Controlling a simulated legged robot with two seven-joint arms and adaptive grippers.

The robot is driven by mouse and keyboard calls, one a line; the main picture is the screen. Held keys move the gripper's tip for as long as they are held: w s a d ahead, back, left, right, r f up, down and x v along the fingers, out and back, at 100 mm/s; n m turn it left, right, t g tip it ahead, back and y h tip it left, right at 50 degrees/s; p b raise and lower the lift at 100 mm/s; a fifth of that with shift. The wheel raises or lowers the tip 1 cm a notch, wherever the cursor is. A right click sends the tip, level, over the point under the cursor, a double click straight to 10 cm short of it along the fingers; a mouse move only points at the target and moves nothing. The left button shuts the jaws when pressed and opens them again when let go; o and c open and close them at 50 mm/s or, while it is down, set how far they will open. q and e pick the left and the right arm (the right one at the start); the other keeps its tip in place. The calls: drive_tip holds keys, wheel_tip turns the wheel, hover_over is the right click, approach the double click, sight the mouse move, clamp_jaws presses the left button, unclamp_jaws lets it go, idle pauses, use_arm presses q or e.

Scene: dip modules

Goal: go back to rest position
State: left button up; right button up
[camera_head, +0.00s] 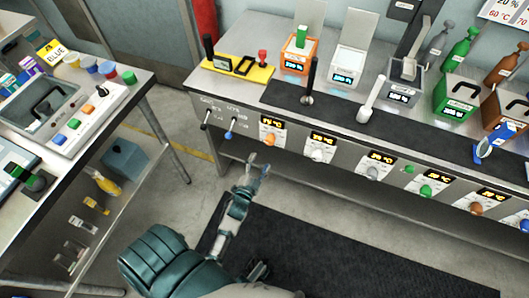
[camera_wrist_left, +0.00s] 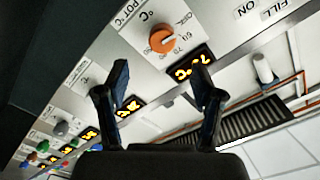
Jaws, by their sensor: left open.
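My left gripper (camera_head: 258,166) is in front of the long bench, just below its control panel, with the arm stretched forward from the lower part of the head view. In the left wrist view the two dark fingers of the left gripper (camera_wrist_left: 160,88) are spread apart with nothing between them. Beyond them is the panel's orange knob (camera_wrist_left: 163,39) with a lit orange display (camera_wrist_left: 190,66). The gripper appears apart from this knob, which also shows in the head view (camera_head: 269,140). My right gripper is not in view.
The long bench carries an orange module (camera_head: 297,62), a white module (camera_head: 349,67), a green module (camera_head: 456,95) and bottles. A side table (camera_head: 140,82) with a control box (camera_head: 85,115) stands at left. Open floor with a dark mat (camera_head: 330,250) lies between.

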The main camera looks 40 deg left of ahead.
use_arm(q)
drive_tip(key=shift+v, duration=0.8)
drive_tip(key=shift+f, duration=0.1)
